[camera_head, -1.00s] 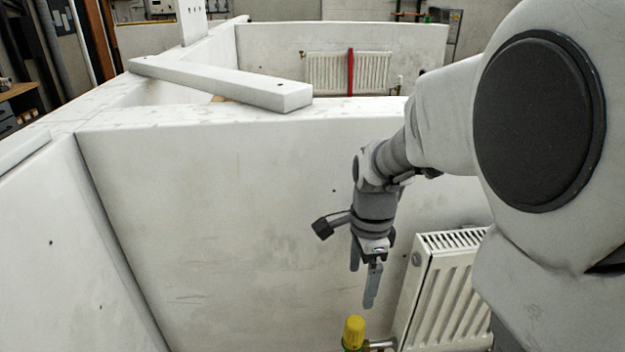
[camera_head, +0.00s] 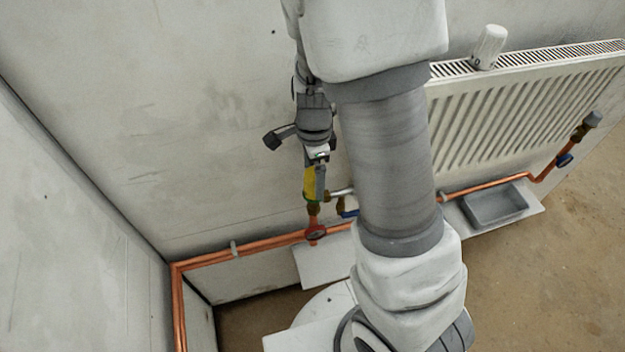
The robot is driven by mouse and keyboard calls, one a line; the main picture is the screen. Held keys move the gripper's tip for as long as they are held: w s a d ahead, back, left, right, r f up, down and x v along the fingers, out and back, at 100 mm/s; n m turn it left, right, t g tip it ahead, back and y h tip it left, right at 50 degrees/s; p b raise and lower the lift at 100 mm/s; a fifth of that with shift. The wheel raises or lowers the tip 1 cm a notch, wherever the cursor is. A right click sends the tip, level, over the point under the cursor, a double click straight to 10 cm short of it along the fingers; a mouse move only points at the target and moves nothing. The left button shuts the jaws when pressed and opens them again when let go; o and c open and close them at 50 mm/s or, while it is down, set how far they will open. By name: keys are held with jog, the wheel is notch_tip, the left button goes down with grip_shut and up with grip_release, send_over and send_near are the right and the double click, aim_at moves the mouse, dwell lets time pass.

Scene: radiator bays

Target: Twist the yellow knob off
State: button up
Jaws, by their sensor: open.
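The yellow knob (camera_head: 310,184) sits upright on a brass valve at the left end of the radiator, just left of my arm. My gripper (camera_head: 316,182) points down at the knob, with its fingers at the knob's height. A grey finger shows along the knob's right side, overlapping it in the picture. The other finger is hard to make out. The jaws are open, and I cannot tell whether a finger touches the knob.
The radiator (camera_head: 530,110) hangs on the wall to the right, with a white cylindrical part (camera_head: 489,47) on top. Copper pipes (camera_head: 270,243) run low along the wall. A grey tray (camera_head: 495,205) lies on a white board below. My arm hides the radiator's left end.

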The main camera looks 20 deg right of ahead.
jog(key=shift+f, duration=1.45)
grip_shut()
jog(key=shift+f, duration=0.15)
jog(key=shift+s+b, duration=0.1)
jog(key=shift+b, duration=0.2)
